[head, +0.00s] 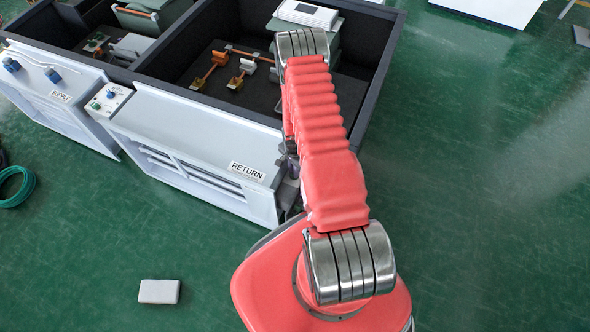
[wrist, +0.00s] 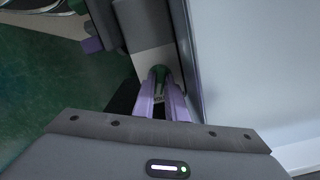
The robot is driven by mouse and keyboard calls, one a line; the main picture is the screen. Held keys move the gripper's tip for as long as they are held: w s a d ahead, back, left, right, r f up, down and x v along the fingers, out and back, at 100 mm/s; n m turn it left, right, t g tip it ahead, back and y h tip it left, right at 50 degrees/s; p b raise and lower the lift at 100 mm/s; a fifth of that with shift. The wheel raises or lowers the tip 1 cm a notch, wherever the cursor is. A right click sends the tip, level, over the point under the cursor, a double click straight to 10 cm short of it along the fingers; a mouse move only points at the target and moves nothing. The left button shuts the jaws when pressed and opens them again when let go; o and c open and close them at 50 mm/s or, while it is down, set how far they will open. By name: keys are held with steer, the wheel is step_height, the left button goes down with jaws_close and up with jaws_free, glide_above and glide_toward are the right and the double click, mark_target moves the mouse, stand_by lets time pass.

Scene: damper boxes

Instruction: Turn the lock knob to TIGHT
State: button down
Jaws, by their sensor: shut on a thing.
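In the wrist view, the two lilac fingers of my gripper (wrist: 160,84) close around a small dark green part, which I take to be the lock knob (wrist: 159,72). It sits at a pale plate on the side of a white box. A small label lies between the fingers, too small to read. The knob's pointer and setting cannot be made out. In the head view, my red arm reaches over the right end of the box marked RETURN (head: 247,171) and hides most of the gripper and the knob.
The SUPPLY box (head: 60,97) stands left, with blue knobs. A small control box (head: 109,99) sits between them. The open dark bin (head: 170,92) behind holds orange linkages. A pale block (head: 159,291) and green hose (head: 17,187) lie on the floor. Floor at right is clear.

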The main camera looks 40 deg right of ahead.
steer(key=m, duration=0.4)
steer(key=shift+w, duration=0.3)
steer(key=shift+r+m, duration=0.1)
steer(key=shift+m, duration=1)
steer(key=shift+w+d, duration=0.1)
steer(key=c, duration=2)
jaws_free()
steer(key=shift+o, duration=1)
steer(key=shift+s, duration=0.2)
step_height(320, 180, up, 14)
steer(key=shift+f, duration=0.2)
